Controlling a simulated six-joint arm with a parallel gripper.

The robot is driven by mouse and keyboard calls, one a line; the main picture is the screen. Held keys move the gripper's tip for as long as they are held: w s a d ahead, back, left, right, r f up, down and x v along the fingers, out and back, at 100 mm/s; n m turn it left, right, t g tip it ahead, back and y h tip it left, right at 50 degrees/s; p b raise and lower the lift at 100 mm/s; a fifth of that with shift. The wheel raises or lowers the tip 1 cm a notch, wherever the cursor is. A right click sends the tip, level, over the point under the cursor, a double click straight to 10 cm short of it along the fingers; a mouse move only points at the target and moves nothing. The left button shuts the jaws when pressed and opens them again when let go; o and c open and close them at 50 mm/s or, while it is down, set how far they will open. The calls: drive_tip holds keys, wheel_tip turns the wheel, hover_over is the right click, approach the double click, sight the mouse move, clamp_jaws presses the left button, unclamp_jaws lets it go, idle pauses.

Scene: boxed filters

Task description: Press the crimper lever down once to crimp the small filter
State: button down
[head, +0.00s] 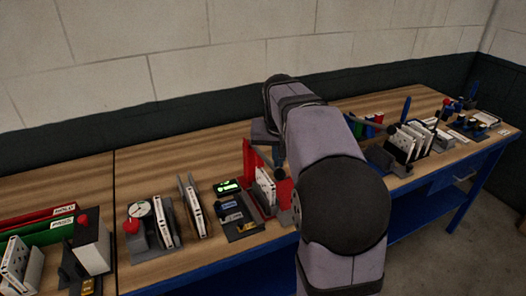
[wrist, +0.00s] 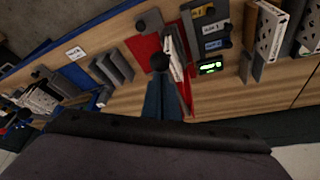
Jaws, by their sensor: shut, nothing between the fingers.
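The red crimper (head: 249,163) stands near the middle of the bench, partly hidden by my arm. The small filter (head: 265,190), white and upright, sits in it; its thin edge also shows in the wrist view (wrist: 177,58).
White panels (head: 405,143) stand in a rack to the right. The wall is close behind the bench.

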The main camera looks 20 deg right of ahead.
drive_tip(key=shift+f+b, duration=0.4)
drive_tip(key=shift+f, duration=0.35)
drive_tip(key=shift+r, duration=0.15)
wheel_tip(320, 180, up, 10)
drive_tip(key=p, duration=0.9)
drive_tip(key=s+a+f+n+g+y, duration=0.1)
drive_tip(key=s+a+f+n+g, duration=0.1)
drive_tip(key=s+a+f, duration=0.6)
drive_tip(key=s+a+f+n+g+y, duration=0.1)
drive_tip(key=s+a+f+n, duration=0.3)
drive_tip(key=s+a+f, duration=0.4)
drive_tip(key=s+f+g, duration=0.1)
drive_tip(key=s+f, duration=0.3)
drive_tip(key=s, duration=0.4)
drive_tip(key=shift+s+a, duration=0.2)
drive_tip(key=shift+a, duration=0.15)
